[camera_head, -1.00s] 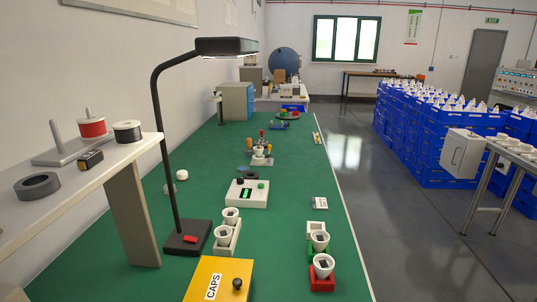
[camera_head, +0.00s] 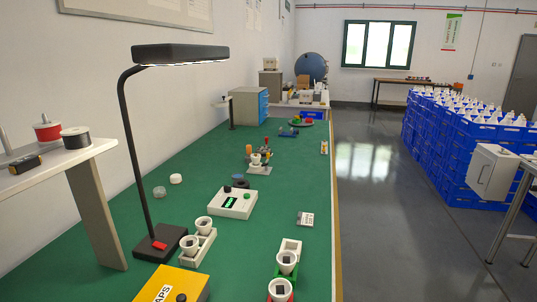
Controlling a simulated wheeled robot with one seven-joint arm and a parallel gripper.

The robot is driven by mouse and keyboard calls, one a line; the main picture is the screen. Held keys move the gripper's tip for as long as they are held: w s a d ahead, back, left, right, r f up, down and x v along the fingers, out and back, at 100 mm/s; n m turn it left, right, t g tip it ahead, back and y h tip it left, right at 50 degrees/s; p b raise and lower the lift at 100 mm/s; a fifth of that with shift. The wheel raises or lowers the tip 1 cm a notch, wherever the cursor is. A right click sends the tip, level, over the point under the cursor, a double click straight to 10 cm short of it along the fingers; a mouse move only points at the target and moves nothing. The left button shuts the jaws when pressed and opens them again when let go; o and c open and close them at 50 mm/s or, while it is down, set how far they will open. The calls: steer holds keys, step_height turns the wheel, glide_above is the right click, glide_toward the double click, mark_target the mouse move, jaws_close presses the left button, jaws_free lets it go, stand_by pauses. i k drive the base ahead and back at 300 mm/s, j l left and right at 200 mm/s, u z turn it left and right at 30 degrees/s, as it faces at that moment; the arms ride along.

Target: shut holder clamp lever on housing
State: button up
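A small fixture (camera_head: 259,169) stands mid-bench, with a white cup-shaped housing (camera_head: 256,160) at its front and upright orange and dark parts behind it. It looks like the holder, but it is too small to tell the clamp lever or its position. More white cup-shaped housings stand nearer: two in a white rack (camera_head: 203,246) left of centre, and two at the front right, one in a green holder (camera_head: 287,272) and one in a red holder (camera_head: 281,291). My gripper is not in view.
A black desk lamp (camera_head: 138,160) rises at the left beside a shelf (camera_head: 60,160) with spools. Open floor (camera_head: 375,230) lies right of the bench, with blue crates (camera_head: 450,140) beyond.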

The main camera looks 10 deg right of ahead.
mark_target(266, 163)
steer(key=i+l+u, duration=0.15)
steer(key=l, duration=0.2)
steer(key=i+l+u, duration=0.25)
steer(key=l, duration=0.45)
steer(key=i+l+u, duration=0.1)
steer(key=l, duration=0.25)
steer(key=i+l+u, duration=0.15)
steer(key=l, duration=0.25)
steer(key=i+l+u, duration=0.1)
steer(key=i+l, duration=0.35)
steer(key=l, duration=0.2)
steer(key=i+l+u, duration=0.15)
steer(key=l, duration=0.2)
steer(key=i+l+u, duration=0.1)
steer(key=i+l, duration=0.15)
steer(key=i+l+u, duration=0.1)
steer(key=l, duration=0.4)
steer(key=i+l, duration=0.25)
steer(key=l+u, duration=0.05)
steer(key=l, duration=0.05)
